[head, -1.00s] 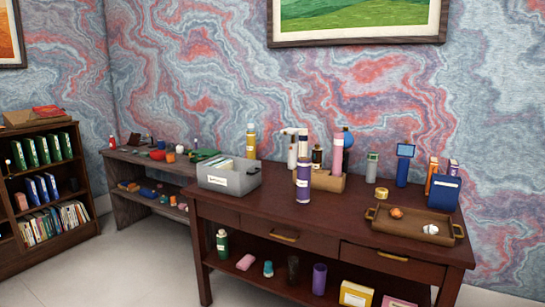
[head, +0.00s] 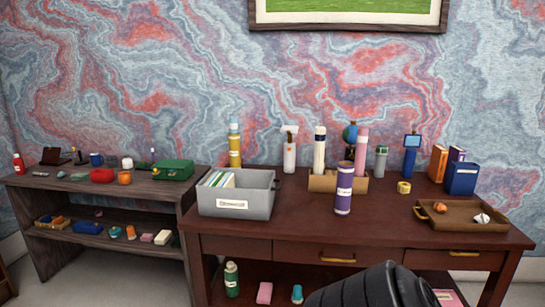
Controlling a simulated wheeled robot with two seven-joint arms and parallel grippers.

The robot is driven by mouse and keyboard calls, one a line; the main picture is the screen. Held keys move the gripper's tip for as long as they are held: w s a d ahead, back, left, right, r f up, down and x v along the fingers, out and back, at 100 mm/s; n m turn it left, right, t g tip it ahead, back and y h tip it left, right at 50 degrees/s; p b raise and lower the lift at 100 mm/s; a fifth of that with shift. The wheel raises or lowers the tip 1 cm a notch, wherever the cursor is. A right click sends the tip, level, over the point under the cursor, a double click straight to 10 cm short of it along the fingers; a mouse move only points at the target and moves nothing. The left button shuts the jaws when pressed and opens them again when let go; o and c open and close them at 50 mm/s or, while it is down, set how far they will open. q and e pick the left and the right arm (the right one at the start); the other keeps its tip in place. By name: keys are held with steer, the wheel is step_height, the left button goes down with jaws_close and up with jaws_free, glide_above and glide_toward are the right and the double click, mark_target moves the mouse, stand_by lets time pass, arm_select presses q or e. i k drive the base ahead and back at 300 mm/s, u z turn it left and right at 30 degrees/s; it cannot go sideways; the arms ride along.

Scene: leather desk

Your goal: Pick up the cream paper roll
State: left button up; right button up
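The cream paper roll (head: 320,152) appears to be the tall pale cylinder with dark bands near its top. It stands upright at the left end of a tan holder (head: 325,184) on the dark red-brown desk (head: 280,223). A pink roll (head: 361,150) stands at the holder's right part. A purple roll (head: 343,200) with a label stands upright on the desk in front of the holder. Neither of my grippers shows; a dark ribbed part, probably of my arm, rises at the bottom edge.
A grey bin (head: 262,206) with papers stands left of the holder. A white spray bottle (head: 289,155) and a yellow bottle (head: 235,150) stand behind. A brown tray (head: 455,225) lies at right. The desk's front middle is clear.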

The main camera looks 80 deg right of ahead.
mark_target(319, 134)
steer(key=z, duration=0.65)
steer(key=i, duration=1.45)
steer(key=z, duration=1.2)
